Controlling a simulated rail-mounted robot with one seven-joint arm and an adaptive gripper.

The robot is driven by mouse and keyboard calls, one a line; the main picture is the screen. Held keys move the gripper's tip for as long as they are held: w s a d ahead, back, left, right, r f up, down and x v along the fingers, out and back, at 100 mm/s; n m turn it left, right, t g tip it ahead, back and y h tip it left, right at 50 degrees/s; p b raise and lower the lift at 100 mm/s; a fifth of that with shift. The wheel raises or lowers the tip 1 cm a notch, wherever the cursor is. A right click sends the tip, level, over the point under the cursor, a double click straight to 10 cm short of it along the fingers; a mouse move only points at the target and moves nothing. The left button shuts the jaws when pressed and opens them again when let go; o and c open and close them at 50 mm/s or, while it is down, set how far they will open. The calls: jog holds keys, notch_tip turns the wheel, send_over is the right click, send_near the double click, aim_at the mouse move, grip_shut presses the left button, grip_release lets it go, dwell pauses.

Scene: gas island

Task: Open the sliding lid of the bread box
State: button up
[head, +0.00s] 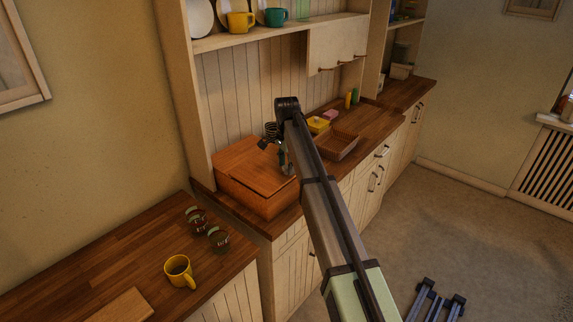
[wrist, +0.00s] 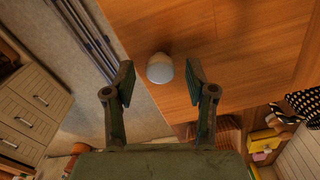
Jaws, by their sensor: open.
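The wooden bread box (head: 246,196) sits on the counter in the head view, its flat lid (head: 240,162) on top. In the wrist view the lid (wrist: 255,45) fills the upper right, with a pale round knob (wrist: 160,68) near its edge. My gripper (head: 278,155) is at the right end of the box in the head view, partly hidden by my arm. In the wrist view my gripper (wrist: 159,75) is open, one finger on each side of the knob. A small gap shows beside each finger. Whether the fingertips reach the knob's depth is hard to tell.
A wicker tray (head: 340,145) and a yellow butter dish (head: 318,124) stand beyond the box on the counter. A yellow mug (head: 178,270) and small jars (head: 218,238) are on the nearer worktop. A shelf with cups (head: 240,21) hangs above.

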grip_shut()
jog(key=w+a, duration=0.3)
jog(key=a, duration=0.1)
jog(key=w+a+b, duration=0.1)
jog(key=w+a, duration=0.1)
jog(key=a, duration=0.2)
jog(key=w+a, duration=0.3)
jog(key=a, duration=0.1)
jog(key=shift+w+b, duration=0.3)
jog(key=shift+b, duration=0.1)
grip_release()
notch_tip(320, 180, up, 12)
